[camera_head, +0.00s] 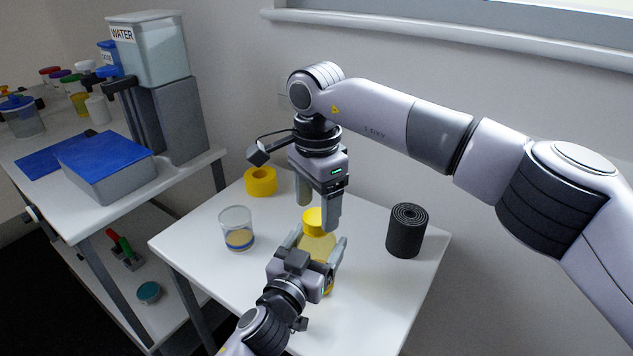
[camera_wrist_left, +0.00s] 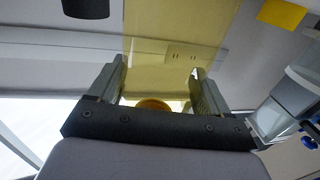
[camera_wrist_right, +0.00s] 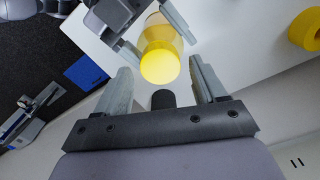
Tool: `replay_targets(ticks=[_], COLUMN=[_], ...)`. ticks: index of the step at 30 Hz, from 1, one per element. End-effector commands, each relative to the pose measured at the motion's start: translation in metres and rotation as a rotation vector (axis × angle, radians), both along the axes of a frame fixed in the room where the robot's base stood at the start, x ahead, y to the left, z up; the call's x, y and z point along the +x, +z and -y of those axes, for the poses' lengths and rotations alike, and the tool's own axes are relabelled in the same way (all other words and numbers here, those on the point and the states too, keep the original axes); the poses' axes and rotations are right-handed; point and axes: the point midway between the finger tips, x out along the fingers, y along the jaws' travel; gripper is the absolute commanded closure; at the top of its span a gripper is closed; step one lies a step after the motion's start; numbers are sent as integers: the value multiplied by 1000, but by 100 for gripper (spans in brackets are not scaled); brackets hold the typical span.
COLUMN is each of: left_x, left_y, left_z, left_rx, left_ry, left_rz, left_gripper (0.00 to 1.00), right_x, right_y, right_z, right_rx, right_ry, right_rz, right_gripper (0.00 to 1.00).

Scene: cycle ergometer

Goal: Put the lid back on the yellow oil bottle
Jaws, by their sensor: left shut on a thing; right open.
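The yellow oil bottle (camera_head: 318,246) is a translucent yellow container standing on the white table. Its opaque yellow lid (camera_head: 313,220) sits on top of it; I cannot tell whether it is fully seated. My left gripper (camera_head: 317,242) is shut around the bottle's body, which also shows between its fingers in the left wrist view (camera_wrist_left: 180,30). My right gripper (camera_head: 318,214) points down above the bottle, open and empty, its fingertips near the lid. In the right wrist view the lid (camera_wrist_right: 160,66) lies just beyond the open fingertips (camera_wrist_right: 160,78).
A clear cup with yellowish contents (camera_head: 237,232) stands left of the bottle. A yellow roll (camera_head: 260,181) is at the back left and a black roll (camera_head: 406,232) at the right. A side table with a water dispenser (camera_head: 150,50) and grey box (camera_head: 108,170) stands further left.

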Motion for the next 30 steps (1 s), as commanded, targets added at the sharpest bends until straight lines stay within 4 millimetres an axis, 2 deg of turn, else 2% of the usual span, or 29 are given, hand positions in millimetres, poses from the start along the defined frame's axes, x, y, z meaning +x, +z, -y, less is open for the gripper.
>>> replay_targets(ticks=[1,6,15,16,18,21,30], left_x=[0,0,0,0,0,0,0], left_y=[-1,-1,-1,-1,-1,-1,-1], left_z=[0,0,0,0,0,0,0], left_rx=[1,0,1,1,1,0,0], left_ry=[0,0,0,0,0,0,0], left_rz=[-2,-2,-2,-2,-2,-2,-2], left_gripper=[100,100,100,100,100,100,100], right_x=[0,0,0,0,0,0,0], right_y=[-7,-18,-20,-20,-20,-20,-20], right_z=[0,0,0,0,0,0,0], right_rx=[0,0,1,1,1,1,0], right_ry=[-1,-1,-1,-1,-1,0,-10], right_rz=[-1,0,1,1,1,1,0], right_gripper=[30,30,30,36,59,88,90])
